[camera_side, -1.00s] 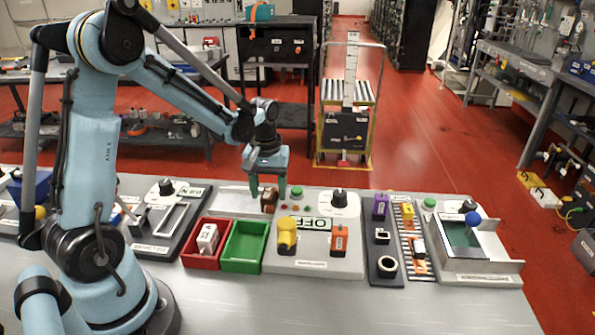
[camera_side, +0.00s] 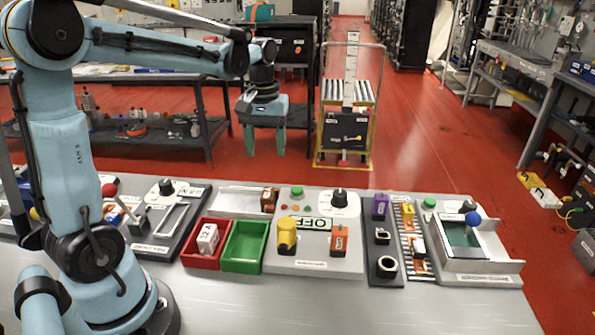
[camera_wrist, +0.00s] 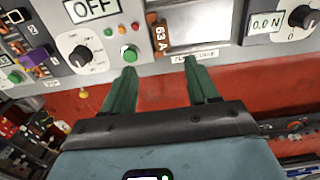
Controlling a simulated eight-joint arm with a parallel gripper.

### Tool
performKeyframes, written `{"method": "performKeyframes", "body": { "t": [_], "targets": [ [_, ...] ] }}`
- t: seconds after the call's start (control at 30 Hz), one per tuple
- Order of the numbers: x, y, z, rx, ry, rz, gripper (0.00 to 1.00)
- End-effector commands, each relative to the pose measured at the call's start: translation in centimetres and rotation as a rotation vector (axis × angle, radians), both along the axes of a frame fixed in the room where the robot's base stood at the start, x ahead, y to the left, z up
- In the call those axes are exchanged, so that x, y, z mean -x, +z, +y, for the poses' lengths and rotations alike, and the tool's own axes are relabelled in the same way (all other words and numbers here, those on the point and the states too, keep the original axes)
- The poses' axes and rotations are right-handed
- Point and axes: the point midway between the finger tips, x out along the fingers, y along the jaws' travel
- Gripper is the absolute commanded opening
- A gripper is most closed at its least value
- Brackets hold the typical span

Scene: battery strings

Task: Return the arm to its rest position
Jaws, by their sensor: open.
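My gripper (camera_side: 265,141) hangs in the air above and behind the panels, fingers pointing down, apart and empty. It also shows in the wrist view (camera_wrist: 158,82), with two green fingers spread and nothing between them. A small brown block (camera_side: 268,200) stands at the right end of a pale tray panel, below my gripper. In the wrist view the brown block (camera_wrist: 161,36) is marked "63 A" and sits beside the grey window.
A red bin (camera_side: 195,258) holding a white block and an empty green bin (camera_side: 244,246) sit in front. A panel reading OFF (camera_side: 310,224) carries a yellow and an orange block. A purple block (camera_side: 380,207) stands further right. The air around my gripper is clear.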

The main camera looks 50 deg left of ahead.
Motion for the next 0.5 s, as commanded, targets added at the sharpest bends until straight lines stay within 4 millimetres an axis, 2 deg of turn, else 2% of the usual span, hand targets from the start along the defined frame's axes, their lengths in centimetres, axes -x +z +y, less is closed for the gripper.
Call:
{"method": "performKeyframes", "body": {
  "t": [0.17, 0.5],
  "targets": [
    [0.5, 0.7, -1.0, -0.012, -0.049, -0.035, 0.59],
    [3.6, 1.3, -6.9, -0.104, -0.379, -0.281, 0.59]
  ]
}}
